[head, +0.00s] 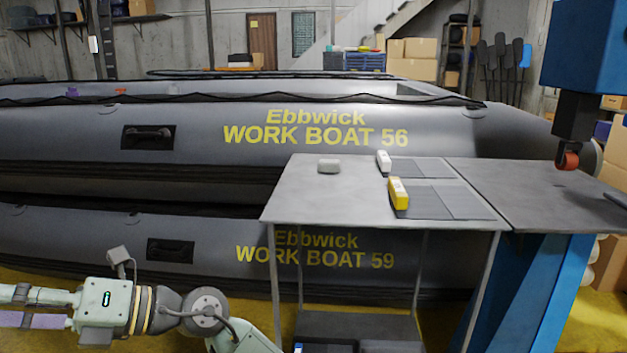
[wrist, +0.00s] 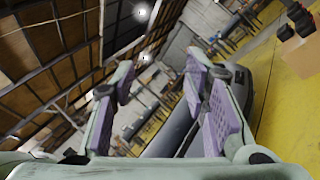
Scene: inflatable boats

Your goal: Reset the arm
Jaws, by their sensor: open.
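My arm lies low across the left front of the head view, stretched out toward the left edge. My gripper (wrist: 160,88) shows in the wrist view with its two pale green fingers and purple pads spread apart. Nothing is between the fingers. In the head view, the fingers run out of the picture at the left edge, so their tips are hidden there. The gripper is well to the left of the table (head: 300,200) and apart from it.
Two grey inflatable boats are stacked behind, upper (head: 200,140) and lower (head: 90,240). A blue machine (head: 585,45) with a roller stands right. Yellow floor shows at lower left.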

